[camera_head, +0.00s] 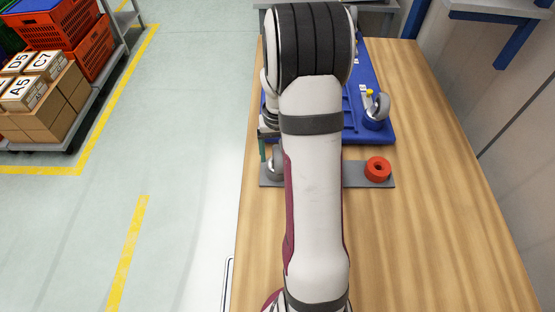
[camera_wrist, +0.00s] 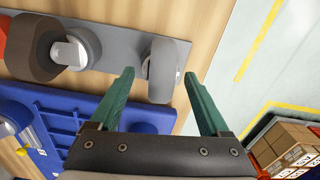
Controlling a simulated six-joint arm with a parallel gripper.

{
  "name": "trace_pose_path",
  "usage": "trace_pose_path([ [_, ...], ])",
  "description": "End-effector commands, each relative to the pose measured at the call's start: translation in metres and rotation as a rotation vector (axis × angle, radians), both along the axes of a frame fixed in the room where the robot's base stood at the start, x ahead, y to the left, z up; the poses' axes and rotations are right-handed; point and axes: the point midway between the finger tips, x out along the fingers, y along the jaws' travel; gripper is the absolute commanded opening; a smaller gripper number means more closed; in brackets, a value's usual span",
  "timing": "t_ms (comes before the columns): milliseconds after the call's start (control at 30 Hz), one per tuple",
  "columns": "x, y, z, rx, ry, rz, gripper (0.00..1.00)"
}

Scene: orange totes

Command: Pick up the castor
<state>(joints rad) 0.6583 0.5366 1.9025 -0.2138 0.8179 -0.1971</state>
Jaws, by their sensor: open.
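The castor, a grey wheel (camera_wrist: 163,72), stands upright at one end of a grey plate (camera_wrist: 118,45) in the wrist view. My gripper (camera_wrist: 159,76) is open, with its two green fingers on either side of the wheel. A small gap shows between each fingertip and the wheel, and nothing is gripped. In the head view the castor (camera_head: 275,166) shows at the left end of the plate, partly hidden by my arm. My gripper (camera_head: 264,146) is just behind it there, mostly hidden.
A blue tray (camera_head: 365,70) behind holds another castor (camera_head: 376,112).

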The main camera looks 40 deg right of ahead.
Motion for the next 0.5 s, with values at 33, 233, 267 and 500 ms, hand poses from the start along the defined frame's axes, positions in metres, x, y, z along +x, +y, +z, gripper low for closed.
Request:
trace_pose_path([
  [33,0.000,0.001,-0.009,0.002,0.003,-0.001,0.80],
  [233,0.000,0.000,-0.020,-0.001,-0.001,0.000,0.80],
  [267,0.000,0.000,-0.020,-0.001,-0.001,0.000,0.80],
  [500,0.000,0.000,-0.020,-0.001,-0.001,0.000,0.51],
])
